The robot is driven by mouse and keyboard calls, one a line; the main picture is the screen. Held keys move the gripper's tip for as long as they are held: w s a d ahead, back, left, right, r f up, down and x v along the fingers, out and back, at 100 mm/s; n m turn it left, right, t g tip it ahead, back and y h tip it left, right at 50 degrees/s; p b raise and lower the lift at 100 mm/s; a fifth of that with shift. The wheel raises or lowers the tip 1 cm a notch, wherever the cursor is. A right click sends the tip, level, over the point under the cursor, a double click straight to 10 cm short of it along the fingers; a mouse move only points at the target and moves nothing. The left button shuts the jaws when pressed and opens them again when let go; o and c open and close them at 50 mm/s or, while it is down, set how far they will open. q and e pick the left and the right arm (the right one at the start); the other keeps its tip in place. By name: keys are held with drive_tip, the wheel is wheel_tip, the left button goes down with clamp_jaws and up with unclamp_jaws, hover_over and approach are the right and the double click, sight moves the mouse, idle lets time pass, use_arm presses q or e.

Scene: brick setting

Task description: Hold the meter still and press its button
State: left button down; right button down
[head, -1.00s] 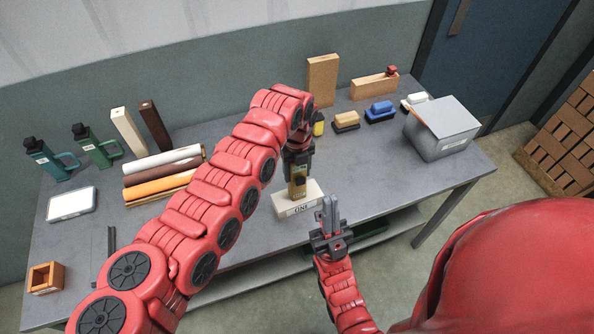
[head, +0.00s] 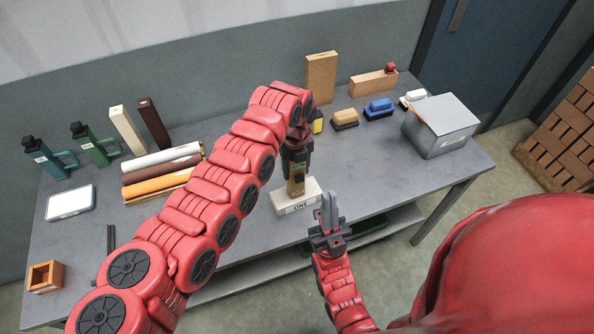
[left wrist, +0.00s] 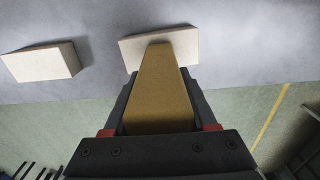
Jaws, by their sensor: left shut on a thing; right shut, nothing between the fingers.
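My left gripper (head: 297,165) is shut on the meter's upper part from above. In the left wrist view the meter (left wrist: 160,90) runs between the fingers, its far end at the pale block (left wrist: 185,48). My right gripper (head: 329,205) is shut and empty, pointing up, just right of the block and apart from the meter in the picture. The meter's button is too small to make out.
A grey box (head: 441,127) stands at the table's right end. Brushes, such as a blue one (head: 379,109), stand at the back. Rolls (head: 160,172), bottles (head: 90,145) and a white case (head: 70,203) fill the left. The grey table (head: 380,170) is bare right of the meter.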

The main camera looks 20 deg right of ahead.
sight(299, 179)
drive_tip(key=w+f+m+g+h, duration=0.2)
drive_tip(key=f+m+g+h, duration=0.7)
drive_tip(key=f+m+h, duration=0.1)
drive_tip(key=w+f+m+g+h, duration=0.3)
drive_tip(key=f+m+g+h, duration=0.6)
drive_tip(key=f+m+h, duration=0.1)
drive_tip(key=shift+w+d+f+g, duration=0.2)
drive_tip(key=shift+w+d+g, duration=0.05)
drive_tip(key=shift+w+g, duration=0.05)
drive_tip(key=shift+w, duration=0.15)
drive_tip(key=w, duration=0.8)
drive_tip(key=shift+w, duration=0.3)
drive_tip(key=shift+w+a, duration=0.1)
drive_tip(key=shift+a, duration=0.05)
idle(0.6)
drive_tip(key=shift+w, duration=0.3)
